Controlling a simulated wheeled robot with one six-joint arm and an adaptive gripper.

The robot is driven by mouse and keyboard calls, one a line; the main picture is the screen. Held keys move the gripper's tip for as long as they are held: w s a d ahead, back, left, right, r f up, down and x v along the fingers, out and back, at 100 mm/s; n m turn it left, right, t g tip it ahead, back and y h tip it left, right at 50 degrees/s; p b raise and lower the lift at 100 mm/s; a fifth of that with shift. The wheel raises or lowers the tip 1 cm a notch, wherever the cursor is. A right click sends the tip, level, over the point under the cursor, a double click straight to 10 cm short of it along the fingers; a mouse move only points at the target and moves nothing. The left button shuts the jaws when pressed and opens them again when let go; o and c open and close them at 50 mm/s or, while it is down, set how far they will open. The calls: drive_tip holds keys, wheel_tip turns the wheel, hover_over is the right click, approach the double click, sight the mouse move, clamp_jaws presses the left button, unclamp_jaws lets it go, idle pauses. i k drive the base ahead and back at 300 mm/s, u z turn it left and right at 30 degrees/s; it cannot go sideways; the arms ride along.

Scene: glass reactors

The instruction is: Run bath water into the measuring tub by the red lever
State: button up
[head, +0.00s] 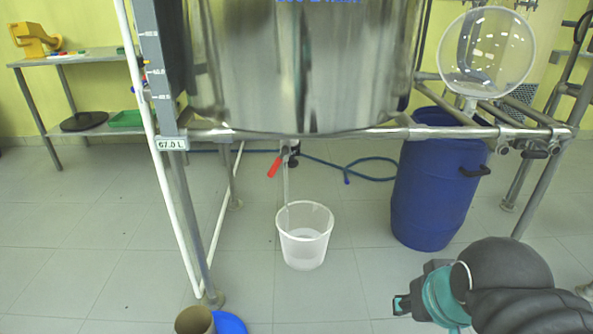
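The red lever (274,167) sits on a small valve (289,152) under the large steel bath (305,70), angled down to the left. A thin pale vertical line runs from the valve down to the white measuring tub (305,249); I cannot tell whether it is water or a tube. The tub stands upright on the floor below the valve, with a paler layer low inside it. My gripper (400,305) is at the lower right, apart from lever and tub. Its fingers are too small and edge-on to tell open or shut.
A steel frame with a crossbar (350,133) stands around the bath, with a level scale reading 67.0 L (171,145). A blue barrel (435,185) is at the right. A blue hose (375,165) lies behind. Floor between tub and gripper is clear.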

sight(284, 149)
drive_tip(key=z, duration=0.25)
drive_tip(key=i, duration=0.55)
drive_tip(key=u, duration=1.6)
